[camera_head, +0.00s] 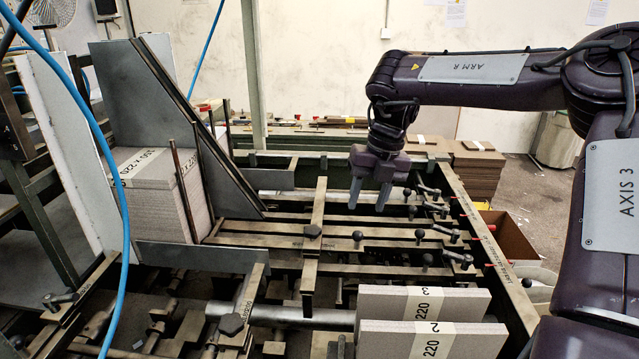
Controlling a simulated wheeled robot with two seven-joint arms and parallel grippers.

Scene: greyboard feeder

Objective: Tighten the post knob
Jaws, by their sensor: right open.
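My right gripper (369,194) points down above the feeder's slatted bed, its two grey fingers apart with nothing between them. Several dark knobs show on the feeder, and I cannot tell which is the post knob. A faceted knob (312,232) sits on the central crossbar, below and left of the fingers. A similar knob (232,324) sits on a bracket at the lower left of the bed. Ball-topped knobs stand at the bed's middle (358,237) and right of it (418,237). The gripper appears apart from all of them. My left gripper is out of view.
A greyboard stack (150,205) stands at the left beside a tall slanted plate (150,100). Two banded board packs (425,303) stand at the front. Clamp levers (437,210) line the right rail. A blue hose (118,240) hangs at the left. More board stacks (478,168) lie behind.

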